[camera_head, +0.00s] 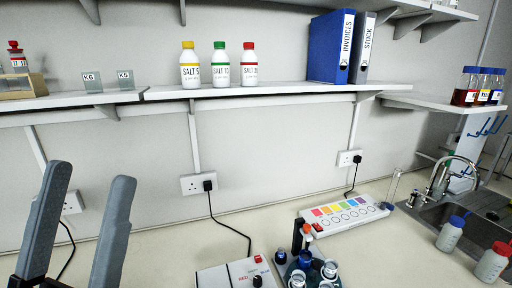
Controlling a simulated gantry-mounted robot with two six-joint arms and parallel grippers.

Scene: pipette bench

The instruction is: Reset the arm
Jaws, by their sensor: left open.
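My left gripper (85,215) is at the lower left of the head view, with its two grey fingers apart and nothing between them. It is raised in front of the wall, left of the bench equipment and clear of it. My right gripper is not in the view.
A white control box (218,279), a group of bottles (328,268) and a panel with coloured squares (345,214) stand on the bench. A sink (432,217) with a tap is at right, near two wash bottles (451,234). The wall shelf (290,90) holds bottles and binders.

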